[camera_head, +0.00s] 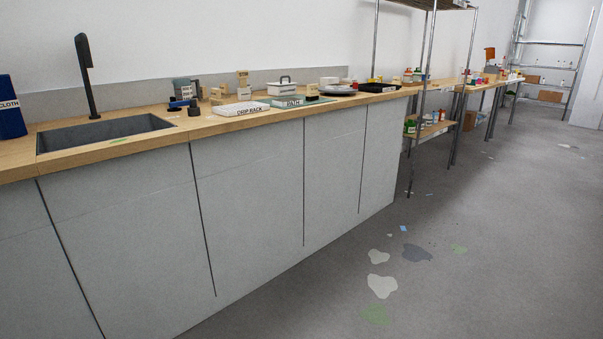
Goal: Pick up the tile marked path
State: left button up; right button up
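A small block with a dark label that seems to read PATH (292,102) sits on the wooden counter (222,127), near its front edge. It rests on or against a flat greenish mat (318,101); I cannot tell which. A white tray labelled DRIP RACK (241,109) lies just left of it. A small beige block (312,91) stands close on its right. Neither of my grippers shows in the head view.
A sink (105,131) with a black tap (86,75) is at the left, beside a blue CLOTH box (9,108). A white lidded container (282,87) stands behind the labelled block. Grey cabinets (250,190) front the counter. The floor at right (480,270) is open, with flat coloured patches.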

aim_at(284, 103)
jog(key=i+u, duration=0.15)
jog(key=i, duration=0.4)
jog(key=i+l+u, duration=0.2)
jog(key=i, duration=0.35)
jog(key=i+l+u, duration=0.15)
jog(key=i, duration=0.4)
